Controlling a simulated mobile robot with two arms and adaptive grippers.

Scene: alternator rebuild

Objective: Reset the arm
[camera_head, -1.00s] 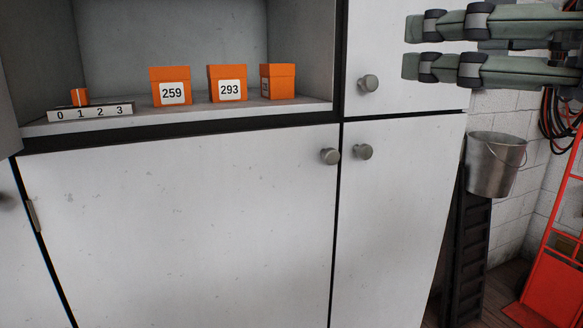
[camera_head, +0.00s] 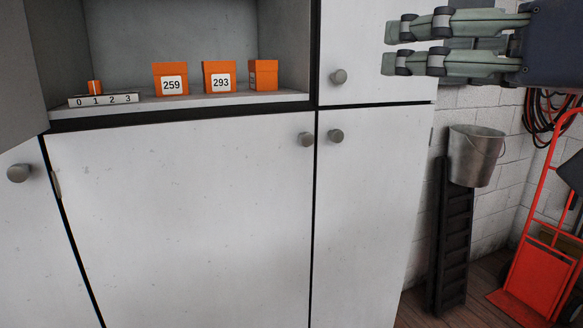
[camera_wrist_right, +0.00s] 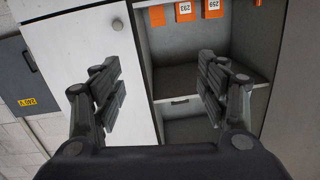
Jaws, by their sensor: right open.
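My right gripper (camera_head: 388,48) comes in from the upper right in the head view, in front of the cabinet's right door. It is open, with its two fingers parallel and nothing between them. In the right wrist view the gripper (camera_wrist_right: 160,92) also shows open and empty, with the cabinet behind it, turned nearly upside down. My left gripper is in neither view.
An open cabinet shelf (camera_head: 200,101) holds orange boxes marked 259 (camera_head: 171,80) and 293 (camera_head: 219,78), another orange box (camera_head: 263,75), and a small orange item (camera_head: 94,87) on a numbered strip (camera_head: 104,99).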

